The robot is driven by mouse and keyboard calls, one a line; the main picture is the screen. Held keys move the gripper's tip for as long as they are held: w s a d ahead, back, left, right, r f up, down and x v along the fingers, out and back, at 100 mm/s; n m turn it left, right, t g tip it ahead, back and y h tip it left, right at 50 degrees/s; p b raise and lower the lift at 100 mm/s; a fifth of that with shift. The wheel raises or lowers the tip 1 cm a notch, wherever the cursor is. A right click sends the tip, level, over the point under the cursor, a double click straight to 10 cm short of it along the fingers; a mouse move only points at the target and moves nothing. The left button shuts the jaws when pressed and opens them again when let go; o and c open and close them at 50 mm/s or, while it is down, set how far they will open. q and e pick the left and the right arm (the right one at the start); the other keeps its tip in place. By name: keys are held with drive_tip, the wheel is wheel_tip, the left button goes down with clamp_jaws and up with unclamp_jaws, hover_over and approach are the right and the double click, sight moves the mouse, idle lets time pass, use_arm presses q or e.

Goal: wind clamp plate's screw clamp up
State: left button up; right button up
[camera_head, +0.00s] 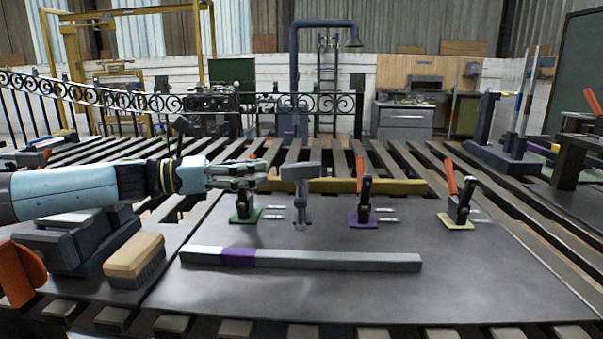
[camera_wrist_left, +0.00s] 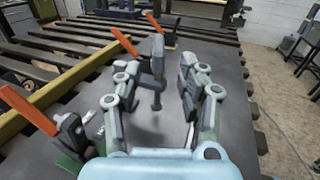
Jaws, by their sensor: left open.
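The screw clamp (camera_head: 300,178) is a grey post with a blocky head, standing upright on the dark clamp plate (camera_head: 330,297). In the left wrist view the screw clamp (camera_wrist_left: 157,62) shows just beyond and between my fingertips. My left gripper (camera_head: 264,175) reaches in from the left, just left of the clamp's head and at about its height. In the left wrist view its two fingers (camera_wrist_left: 157,78) are spread apart with nothing between the pads; I cannot tell whether either touches the clamp. My right gripper is out of view.
Red-handled toggle clamps stand on green (camera_head: 243,215), purple (camera_head: 362,218) and yellow (camera_head: 456,221) bases. The green one is partly hidden under my left gripper. A grey bar with a purple band (camera_head: 330,260) lies across the plate's front. A brush (camera_head: 134,258) lies left.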

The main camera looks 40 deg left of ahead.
sight(301, 163)
use_arm(q)
drive_tip(key=x, duration=0.8)
drive_tip(key=shift+w+r, duration=0.2)
drive_tip(key=shift+w+d+f+p, duration=0.1)
drive_tip(key=shift+w+d+p, duration=0.25)
drive_tip(key=shift+w, duration=0.1)
clamp_jaws()
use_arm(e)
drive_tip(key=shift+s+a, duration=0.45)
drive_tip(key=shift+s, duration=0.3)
